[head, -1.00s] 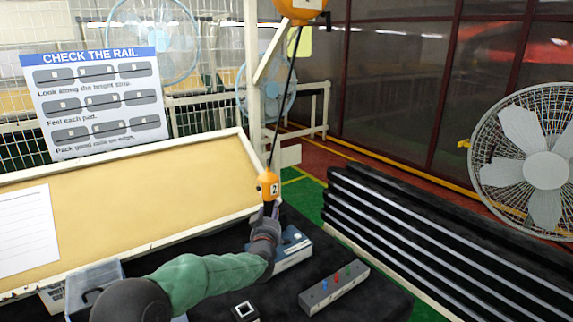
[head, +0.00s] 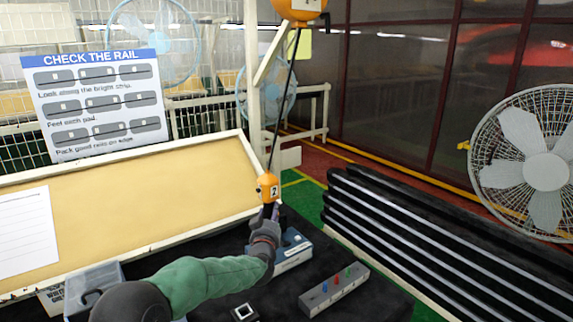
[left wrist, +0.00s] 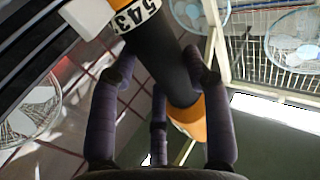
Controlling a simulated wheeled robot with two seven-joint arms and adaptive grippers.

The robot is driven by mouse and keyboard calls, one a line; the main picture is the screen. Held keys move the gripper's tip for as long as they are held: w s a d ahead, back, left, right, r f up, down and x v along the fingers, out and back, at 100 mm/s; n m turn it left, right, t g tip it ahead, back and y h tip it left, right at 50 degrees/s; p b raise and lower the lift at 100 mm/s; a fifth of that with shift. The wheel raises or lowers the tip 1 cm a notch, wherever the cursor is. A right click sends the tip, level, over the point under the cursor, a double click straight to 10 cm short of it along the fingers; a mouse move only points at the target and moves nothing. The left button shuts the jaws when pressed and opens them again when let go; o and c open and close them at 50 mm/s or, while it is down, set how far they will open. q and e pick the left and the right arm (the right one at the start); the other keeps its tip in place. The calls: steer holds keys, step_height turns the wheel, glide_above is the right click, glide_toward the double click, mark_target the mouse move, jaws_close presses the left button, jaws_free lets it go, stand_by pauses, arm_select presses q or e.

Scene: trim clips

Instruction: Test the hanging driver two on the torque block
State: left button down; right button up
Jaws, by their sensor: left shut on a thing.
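The hanging driver, orange with a "2" label (head: 268,187), hangs on a dark cable from an orange balancer (head: 300,8). My left gripper (head: 268,222) is shut on its dark lower body, above the black bench. In the left wrist view, my left gripper's fingers (left wrist: 160,95) close around the driver's dark grip (left wrist: 168,62), with orange parts on both sides. The driver's tip is hidden. My right gripper is not in view.
A grey block with coloured knobs (head: 333,291) lies on the black bench (head: 290,285). A small dark square with a white rim (head: 243,312) and a clear bin (head: 95,283) are nearer. Black rails (head: 430,235) are stacked at right. A tan board (head: 130,205) stands behind.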

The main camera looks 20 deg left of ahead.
mark_target(269, 202)
arm_select(q)
steer(key=shift+d+f, duration=0.1)
steer(key=shift+f, duration=0.4)
steer(key=shift+r+p, duration=0.4)
steer(key=shift+r, duration=0.05)
steer(key=shift+r+p, duration=1.45)
steer(key=shift+r, duration=1.45)
